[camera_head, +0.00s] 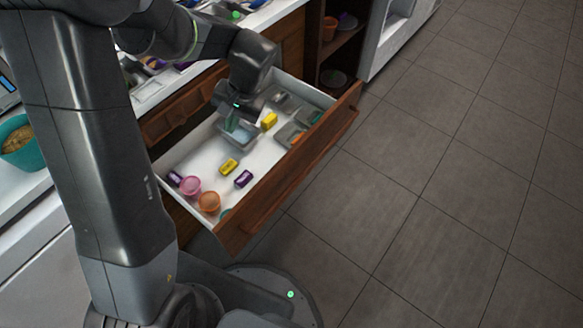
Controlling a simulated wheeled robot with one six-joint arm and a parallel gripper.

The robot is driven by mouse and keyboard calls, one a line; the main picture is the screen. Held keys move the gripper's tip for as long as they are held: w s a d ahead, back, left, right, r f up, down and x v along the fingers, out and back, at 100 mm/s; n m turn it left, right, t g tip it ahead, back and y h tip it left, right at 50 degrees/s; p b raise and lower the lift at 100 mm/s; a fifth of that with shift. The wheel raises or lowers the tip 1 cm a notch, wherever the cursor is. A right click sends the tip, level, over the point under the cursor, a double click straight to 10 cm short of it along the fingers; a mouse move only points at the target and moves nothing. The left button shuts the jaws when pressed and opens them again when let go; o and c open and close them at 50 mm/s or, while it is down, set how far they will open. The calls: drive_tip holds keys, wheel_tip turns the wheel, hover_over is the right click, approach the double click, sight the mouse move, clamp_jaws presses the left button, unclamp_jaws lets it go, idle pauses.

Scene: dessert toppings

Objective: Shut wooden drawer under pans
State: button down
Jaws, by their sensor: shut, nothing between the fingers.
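The wooden drawer (290,172) stands pulled far out from the counter, with a brown wooden front and a white inside. It holds small yellow and purple boxes, an orange cup (209,202), a pink cup (190,186) and several grey metal containers. My gripper (231,124) is shut and empty, pointing down over the drawer's inside, above a grey metal container (240,136). I cannot tell whether it touches this container. The drawer's front panel is to the right of my gripper, apart from it. Metal pans (150,92) on the counter above are partly hidden by my arm.
A closed wooden drawer front (185,108) is in the counter behind. Open shelves (335,45) with bowls and a pot stand at the top. A teal bowl (20,145) sits on the left counter. The tiled floor (450,170) to the right is clear.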

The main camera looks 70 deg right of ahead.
drive_tip(key=s+f+m+t+h+b, duration=0.1)
drive_tip(key=s+f+m+t+h, duration=0.2)
drive_tip(key=s, duration=1)
drive_tip(key=s+f+m+t+h, duration=0.2)
drive_tip(key=s+f, duration=0.3)
drive_tip(key=s, duration=0.8)
drive_tip(key=p, duration=0.1)
approach(284, 167)
drive_tip(key=x, duration=0.5)
drive_tip(key=shift+s+f, duration=0.35)
drive_tip(key=shift+f, duration=0.05)
drive_tip(key=shift+w+d, duration=0.15)
drive_tip(key=shift+w, duration=0.55)
drive_tip(key=shift+w+f, duration=0.1)
drive_tip(key=shift+w+d, duration=0.1)
drive_tip(key=shift+w, duration=0.15)
drive_tip(key=w+d+b, duration=0.3)
drive_tip(key=w, duration=0.7)
drive_tip(key=w+d+b, duration=0.3)
drive_tip(key=w+b, duration=0.1)
drive_tip(key=w, duration=0.6)
drive_tip(key=w+d+b, duration=0.3)
drive_tip(key=w+b, duration=0.1)
drive_tip(key=w, duration=0.6)
drive_tip(key=shift+w, duration=0.4)
